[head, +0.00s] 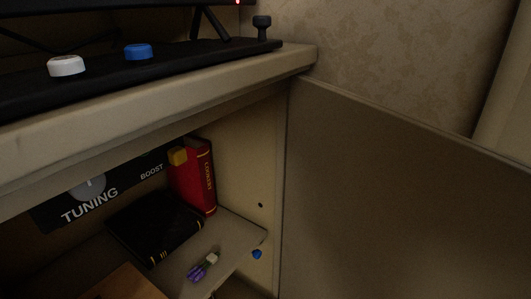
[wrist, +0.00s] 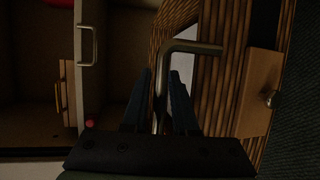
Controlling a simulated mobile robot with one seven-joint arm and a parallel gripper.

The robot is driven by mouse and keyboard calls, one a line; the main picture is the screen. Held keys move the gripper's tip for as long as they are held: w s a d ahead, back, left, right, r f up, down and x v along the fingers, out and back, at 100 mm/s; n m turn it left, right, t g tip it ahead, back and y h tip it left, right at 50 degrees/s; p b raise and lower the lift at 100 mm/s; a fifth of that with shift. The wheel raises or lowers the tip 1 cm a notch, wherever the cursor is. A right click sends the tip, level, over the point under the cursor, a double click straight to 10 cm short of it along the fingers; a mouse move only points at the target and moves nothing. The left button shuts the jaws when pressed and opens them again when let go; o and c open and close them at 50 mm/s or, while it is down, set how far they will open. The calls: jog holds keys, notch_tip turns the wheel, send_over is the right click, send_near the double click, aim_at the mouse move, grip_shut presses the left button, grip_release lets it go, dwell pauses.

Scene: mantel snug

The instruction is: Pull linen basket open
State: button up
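The linen basket (wrist: 208,84) shows in the wrist view as brown woven slats, taken to be the basket by its weave. A bent metal bar handle (wrist: 192,47) runs across its front and turns down between my fingers. My gripper (wrist: 160,74) has its two dark fingers on either side of this bar, with what looks like a narrow gap beside it. Firm contact is not visible. The lower end of the bar is hidden by the gripper body. Neither the basket nor my gripper shows in the head view.
In the head view a cabinet door (head: 390,190) stands open at right. A shelf (head: 235,232) holds a red book (head: 196,180) and a black book (head: 155,225). In the wrist view a panel with a handle (wrist: 88,62) is at left and a wooden block (wrist: 259,95) at right.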

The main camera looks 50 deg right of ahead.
jog(key=shift+s, duration=0.1)
jog(key=p+v, duration=0.4)
jog(key=v, duration=0.8)
jog(key=shift+s+a, duration=0.15)
jog(key=shift+s, duration=0.2)
